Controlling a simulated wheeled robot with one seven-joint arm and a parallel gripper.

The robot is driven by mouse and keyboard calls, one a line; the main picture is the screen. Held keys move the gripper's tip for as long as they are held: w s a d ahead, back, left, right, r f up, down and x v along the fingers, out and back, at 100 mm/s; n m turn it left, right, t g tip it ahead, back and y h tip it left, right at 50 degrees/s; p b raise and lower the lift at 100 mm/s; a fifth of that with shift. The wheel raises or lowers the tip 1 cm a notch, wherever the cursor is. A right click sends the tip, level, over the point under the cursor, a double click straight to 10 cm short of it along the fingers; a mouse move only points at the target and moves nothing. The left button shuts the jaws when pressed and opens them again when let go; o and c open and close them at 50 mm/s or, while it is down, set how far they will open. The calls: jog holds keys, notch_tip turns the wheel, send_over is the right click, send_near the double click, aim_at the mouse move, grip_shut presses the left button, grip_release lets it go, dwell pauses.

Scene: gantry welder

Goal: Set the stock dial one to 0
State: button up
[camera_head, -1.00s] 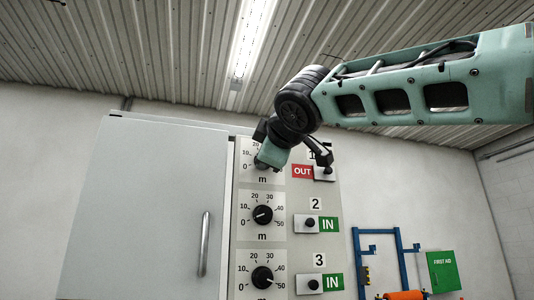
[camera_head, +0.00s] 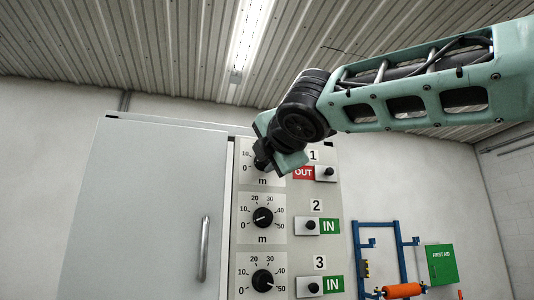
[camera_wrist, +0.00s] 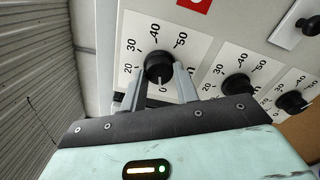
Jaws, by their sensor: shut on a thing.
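Stock dial one is a black knob (camera_wrist: 159,67) on a white scale plate (camera_wrist: 135,28) marked in tens up to 50. In the wrist view my gripper (camera_wrist: 162,78) has one finger on each side of the knob and is shut on it. The knob's pointer is hard to make out, so I cannot tell its reading. In the head view my gripper (camera_head: 266,160) covers most of the dial at the top of the panel.
Below are dial two (camera_head: 263,217) and dial three (camera_head: 262,280). To their right are small switches, with a red OUT label (camera_head: 302,173) at row 1 and green IN labels (camera_head: 329,226) at rows 2 and 3. A grey cabinet door (camera_head: 150,210) stands left.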

jog(key=shift+f+n, duration=0.15)
jog(key=shift+n, duration=0.45)
jog(key=o, duration=1)
jog(key=shift+c, duration=0.2)
jog(key=b+v, duration=0.6)
jog(key=v, duration=1.1)
jog(key=shift+s, duration=0.25)
